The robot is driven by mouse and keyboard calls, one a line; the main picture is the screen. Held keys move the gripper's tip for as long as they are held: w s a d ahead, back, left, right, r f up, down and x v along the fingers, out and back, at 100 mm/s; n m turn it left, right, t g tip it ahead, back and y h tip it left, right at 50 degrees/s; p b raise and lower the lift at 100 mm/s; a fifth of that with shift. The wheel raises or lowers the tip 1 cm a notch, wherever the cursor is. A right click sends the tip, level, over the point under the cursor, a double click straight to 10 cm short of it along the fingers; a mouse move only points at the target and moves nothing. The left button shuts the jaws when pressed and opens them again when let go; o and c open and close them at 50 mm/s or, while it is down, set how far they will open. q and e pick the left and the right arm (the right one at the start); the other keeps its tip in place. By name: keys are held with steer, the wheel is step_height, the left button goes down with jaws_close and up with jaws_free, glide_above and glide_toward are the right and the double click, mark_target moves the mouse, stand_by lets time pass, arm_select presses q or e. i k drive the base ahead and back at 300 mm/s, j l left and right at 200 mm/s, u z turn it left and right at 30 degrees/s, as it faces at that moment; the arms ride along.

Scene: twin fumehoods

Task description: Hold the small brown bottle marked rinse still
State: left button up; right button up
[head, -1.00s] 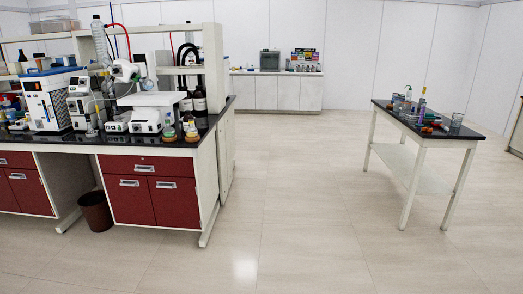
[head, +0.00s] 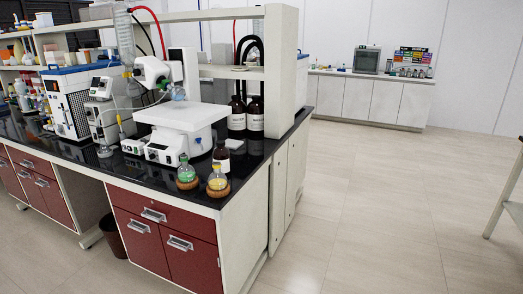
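A small brown bottle with a white label (head: 222,146) stands upright on the black bench top, near its right end. Its lower part is partly hidden by a flask of yellow liquid (head: 218,182) in front. The label is too small to read, so I cannot tell whether it says rinse. Two larger brown bottles with white labels (head: 236,124) (head: 256,126) stand farther back under the shelf. Neither of my grippers shows in the head view.
A flask of green liquid (head: 187,176) stands left of the yellow one, both on cork rings near the bench edge. A white-topped instrument (head: 180,117) stands close behind. Open floor (head: 370,225) lies right of the bench, with a table leg (head: 503,202) at far right.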

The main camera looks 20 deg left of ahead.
mark_target(221, 155)
steer(key=i+j+u, duration=0.1)
steer(key=i+u, duration=0.6)
steer(key=i, duration=0.25)
steer(key=i+l+u, duration=0.2)
steer(key=i+u, duration=0.15)
steer(key=i+l+u, duration=0.35)
steer(key=i, duration=0.2)
